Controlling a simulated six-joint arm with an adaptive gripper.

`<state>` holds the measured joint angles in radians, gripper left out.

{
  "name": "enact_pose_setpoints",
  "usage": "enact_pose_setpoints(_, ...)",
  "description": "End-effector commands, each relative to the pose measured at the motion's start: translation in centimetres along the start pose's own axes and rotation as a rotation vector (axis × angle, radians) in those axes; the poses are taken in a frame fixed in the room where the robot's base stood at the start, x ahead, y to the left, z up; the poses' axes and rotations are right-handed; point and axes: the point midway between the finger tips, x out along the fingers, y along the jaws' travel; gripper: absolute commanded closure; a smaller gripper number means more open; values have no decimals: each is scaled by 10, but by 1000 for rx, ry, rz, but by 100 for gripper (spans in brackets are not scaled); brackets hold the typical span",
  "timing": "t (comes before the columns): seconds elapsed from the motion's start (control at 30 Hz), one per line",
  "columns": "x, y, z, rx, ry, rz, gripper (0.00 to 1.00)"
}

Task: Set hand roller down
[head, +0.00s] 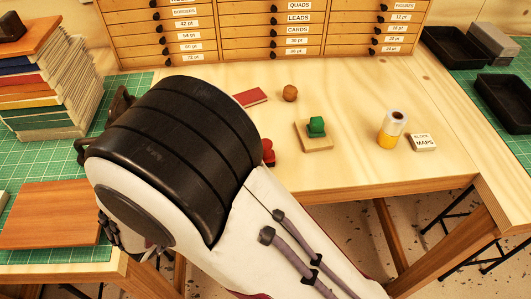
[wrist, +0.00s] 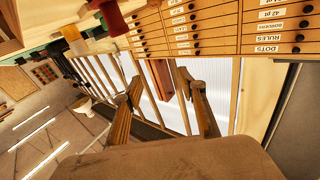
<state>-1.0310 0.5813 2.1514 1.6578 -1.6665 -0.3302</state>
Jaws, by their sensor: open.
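I cannot clearly make out the hand roller in either view. In the wrist view my gripper (wrist: 160,75) is open, its two fingers apart. A dark reddish-brown bar shows beyond and between the fingertips; I cannot tell whether it belongs to the roller. A red spool-like thing (wrist: 110,15) is at the top of that view. In the head view my arm's large black joint hides my gripper and much of the bench. A small red object (head: 267,152) shows partly at the joint's right edge.
A green-knobbed block (head: 316,127), a brown ball (head: 290,93), a red pad (head: 251,97), a yellow-and-white roll (head: 392,130) and a "MAPS" block (head: 423,142) stand on the bench. A labelled drawer cabinet (head: 240,35) is behind. Books (head: 45,85) are stacked left; black trays (head: 503,103) are right.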

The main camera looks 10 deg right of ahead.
Motion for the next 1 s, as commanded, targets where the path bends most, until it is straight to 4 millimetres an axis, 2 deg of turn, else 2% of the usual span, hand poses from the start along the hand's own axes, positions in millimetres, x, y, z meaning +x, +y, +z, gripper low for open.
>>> enact_pose_setpoints(0.2, 37, -28, -18, 73, 48, -105, 59)
enact_pose_setpoints(0.5, 80, -63, -46, 162, 112, -270, 59)
enact_pose_setpoints(1.0, 130, -103, -89, 253, 194, -557, 59)
